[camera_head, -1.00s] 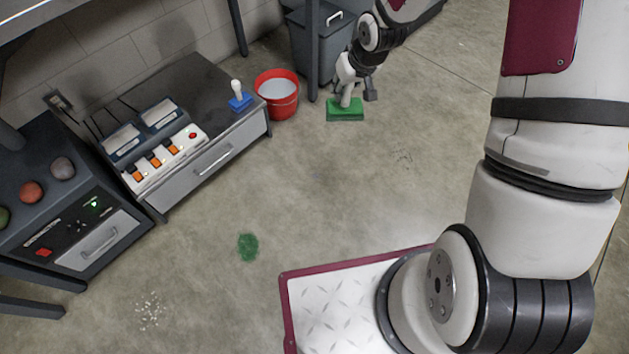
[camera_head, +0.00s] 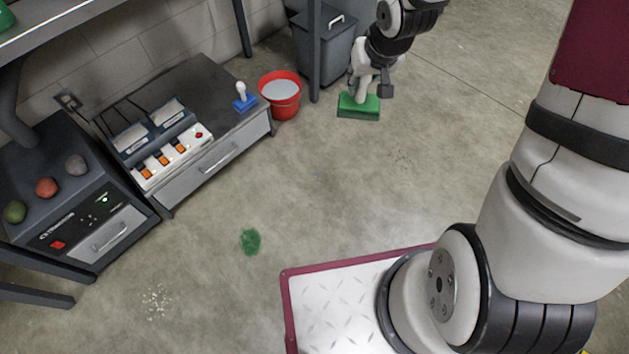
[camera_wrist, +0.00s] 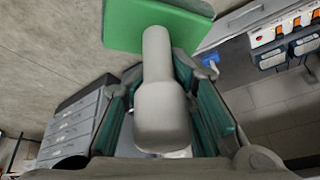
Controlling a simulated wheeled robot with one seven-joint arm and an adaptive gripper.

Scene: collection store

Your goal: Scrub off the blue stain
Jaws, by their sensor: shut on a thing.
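My gripper (camera_head: 368,88) is shut on the pale handle of a green scrubbing brush (camera_head: 358,107). It holds the brush near the floor at the back, right of the red bucket; I cannot tell whether it touches the floor. In the wrist view the grey handle stands between my gripper's fingers (camera_wrist: 163,105), with the green block (camera_wrist: 125,25) beyond. A blue brush (camera_head: 243,100) with a white handle stands on the low cabinet. A green stain (camera_head: 250,241) lies on the floor. I see no clear blue stain, only a tiny faint bluish speck mid-floor.
A red bucket (camera_head: 281,96) of pale liquid stands beside the cabinet (camera_head: 212,167). White specks (camera_head: 156,299) and faint dark specks (camera_head: 402,158) mark the floor. A grey bin (camera_head: 328,48) stands behind a table leg. The middle floor is open.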

